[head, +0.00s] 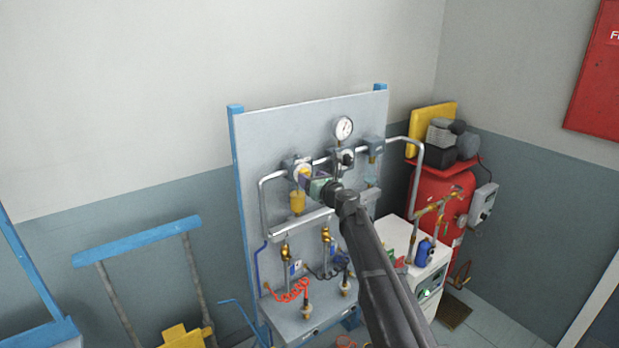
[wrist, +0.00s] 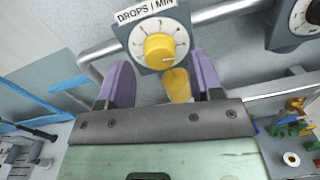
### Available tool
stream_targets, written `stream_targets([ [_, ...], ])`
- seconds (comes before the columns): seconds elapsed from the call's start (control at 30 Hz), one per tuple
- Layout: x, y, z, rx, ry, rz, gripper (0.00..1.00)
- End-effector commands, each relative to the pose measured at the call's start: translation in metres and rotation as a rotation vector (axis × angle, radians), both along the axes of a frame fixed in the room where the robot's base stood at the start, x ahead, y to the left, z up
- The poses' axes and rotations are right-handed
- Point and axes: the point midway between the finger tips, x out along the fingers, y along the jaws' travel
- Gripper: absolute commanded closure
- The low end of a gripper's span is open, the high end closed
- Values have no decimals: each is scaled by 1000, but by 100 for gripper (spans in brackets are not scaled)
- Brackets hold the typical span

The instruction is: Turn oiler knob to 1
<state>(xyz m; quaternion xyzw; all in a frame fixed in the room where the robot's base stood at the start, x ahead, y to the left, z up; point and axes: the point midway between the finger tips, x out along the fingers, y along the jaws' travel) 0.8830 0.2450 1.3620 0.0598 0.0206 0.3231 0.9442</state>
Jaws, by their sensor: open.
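The oiler knob (wrist: 159,47) is a round yellow knob on a white numbered dial (wrist: 181,38) under a "DROPS / MIN" label (wrist: 145,11) in the wrist view.
A grey panel (head: 262,135) carries pipes (head: 272,178), a pressure gauge (head: 343,129) and other units right of the oiler. A second dial unit (wrist: 300,22) is at upper right in the wrist view. A red tank (head: 455,190) stands at right.

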Motion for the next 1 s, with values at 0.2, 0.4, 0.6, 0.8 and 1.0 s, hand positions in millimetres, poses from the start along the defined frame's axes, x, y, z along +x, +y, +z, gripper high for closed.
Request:
stream_targets([
  [0.2,15,12,0,-1,-1,1,40],
  [0.4,15,12,0,-1,-1,1,48],
  [0.6,14,11,0,-1,-1,1,79],
  [0.8,14,11,0,-3,-3,1,89],
  [1.0,14,11,0,-29,-25,1,89],
])
